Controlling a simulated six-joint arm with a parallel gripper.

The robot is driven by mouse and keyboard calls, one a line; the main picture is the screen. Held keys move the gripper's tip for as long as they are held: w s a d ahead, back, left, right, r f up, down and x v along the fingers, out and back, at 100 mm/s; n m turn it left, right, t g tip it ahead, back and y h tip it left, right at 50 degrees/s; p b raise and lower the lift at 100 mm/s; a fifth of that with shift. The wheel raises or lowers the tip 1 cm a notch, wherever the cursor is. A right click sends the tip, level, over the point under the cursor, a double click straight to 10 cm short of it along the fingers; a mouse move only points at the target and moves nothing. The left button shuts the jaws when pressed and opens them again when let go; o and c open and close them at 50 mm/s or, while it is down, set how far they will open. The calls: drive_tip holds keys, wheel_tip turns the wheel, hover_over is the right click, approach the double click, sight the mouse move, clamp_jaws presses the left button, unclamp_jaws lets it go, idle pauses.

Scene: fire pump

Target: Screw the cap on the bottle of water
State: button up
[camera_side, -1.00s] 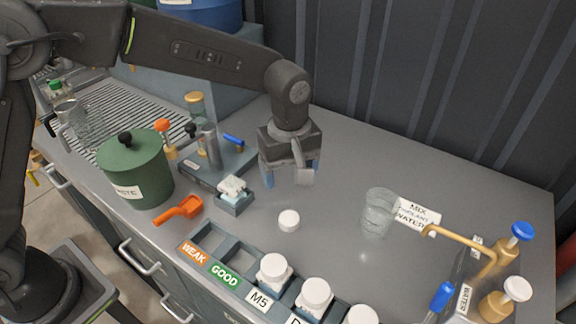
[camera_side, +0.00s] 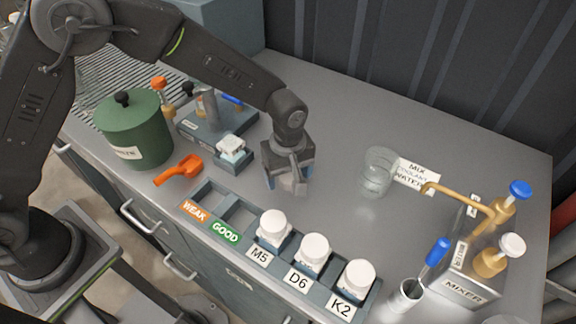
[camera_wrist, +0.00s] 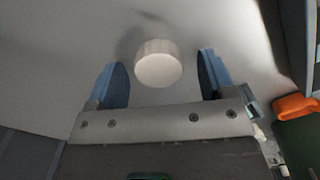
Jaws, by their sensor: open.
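The white round cap (camera_wrist: 158,65) lies on the grey table. In the wrist view it sits between the two blue fingers of my gripper (camera_wrist: 161,66), with a gap on each side. My gripper (camera_side: 287,184) is open and low over the table in the side view, where it hides the cap. A small whitish, squarish bottle-like piece (camera_side: 231,147) without a round cap stands in a blue-grey holder to the left of my gripper. I cannot tell whether it is the water bottle.
Several white-capped bottles, such as the M5 one (camera_side: 274,226), stand in a labelled rack (camera_side: 211,218) at the front. A clear beaker (camera_side: 378,172) and the mixer (camera_side: 462,283) are at the right. A green pot (camera_side: 137,132) and orange scoop (camera_side: 180,169) are at the left.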

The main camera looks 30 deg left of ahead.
sight(228, 135)
drive_tip(key=c, duration=0.9)
drive_tip(key=shift+r, duration=2.55)
drive_tip(key=shift+c, duration=0.2)
drive_tip(key=a+r+n, duration=0.2)
drive_tip(key=a, duration=0.2)
drive_tip(key=s+a+r+n, duration=0.1)
drive_tip(key=a+r+n, duration=0.1)
drive_tip(key=a, duration=0.3)
drive_tip(key=s+a+r+n, duration=0.1)
drive_tip(key=a+r+n, duration=0.1)
drive_tip(key=a+r, duration=0.2)
drive_tip(key=shift+a+r, duration=0.1)
drive_tip(key=shift+a, duration=0.45)
drive_tip(key=shift+f, duration=1.9)
